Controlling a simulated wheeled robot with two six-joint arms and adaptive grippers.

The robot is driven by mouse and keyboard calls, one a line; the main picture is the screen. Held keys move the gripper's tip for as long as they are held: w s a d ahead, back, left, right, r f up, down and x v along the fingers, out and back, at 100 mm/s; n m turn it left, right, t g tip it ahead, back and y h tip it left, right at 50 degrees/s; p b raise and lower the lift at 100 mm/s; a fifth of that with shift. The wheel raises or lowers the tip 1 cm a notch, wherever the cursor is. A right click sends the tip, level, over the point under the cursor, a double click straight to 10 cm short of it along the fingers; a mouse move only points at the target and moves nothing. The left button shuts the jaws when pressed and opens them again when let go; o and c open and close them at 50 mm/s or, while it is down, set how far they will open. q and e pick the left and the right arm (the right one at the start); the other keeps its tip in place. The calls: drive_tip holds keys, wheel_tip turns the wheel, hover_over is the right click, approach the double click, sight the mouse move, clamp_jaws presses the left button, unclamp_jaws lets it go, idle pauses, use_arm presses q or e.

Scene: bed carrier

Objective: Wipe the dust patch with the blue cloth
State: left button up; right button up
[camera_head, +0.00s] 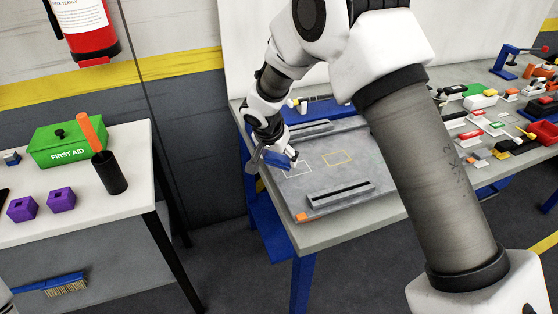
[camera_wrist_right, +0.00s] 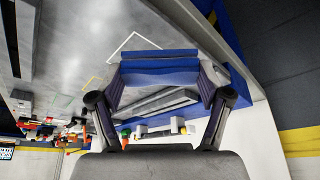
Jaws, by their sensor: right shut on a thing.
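My right gripper (camera_head: 275,158) reaches down over the left part of a grey board on the right-hand table. It is shut on the blue cloth (camera_head: 278,160), which is partly hidden by the fingers in the head view. In the right wrist view the cloth (camera_wrist_right: 160,66) is a folded blue block held between both fingertips of the gripper (camera_wrist_right: 160,85). It lies beside a white outlined rectangle (camera_head: 297,168) on the board. I cannot make out a dust patch; the cloth and gripper may cover it. My left gripper is not in view.
The grey board (camera_head: 345,177) also carries a yellow outline (camera_head: 337,157) and dark slotted bars. Several small parts crowd the table's right side. A left table (camera_head: 60,222) holds a green first aid box (camera_head: 68,146), a black cup (camera_head: 110,174) and purple cubes (camera_head: 61,199).

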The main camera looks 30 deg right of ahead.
drive_tip(key=shift+d+r, duration=0.1)
drive_tip(key=shift+r, duration=0.55)
wheel_tip(320, 180, up, 2)
drive_tip(key=shift+r+p, duration=0.15)
drive_tip(key=shift+p, duration=0.85)
drive_tip(key=shift+r+p, duration=0.45)
drive_tip(key=shift+r, duration=0.25)
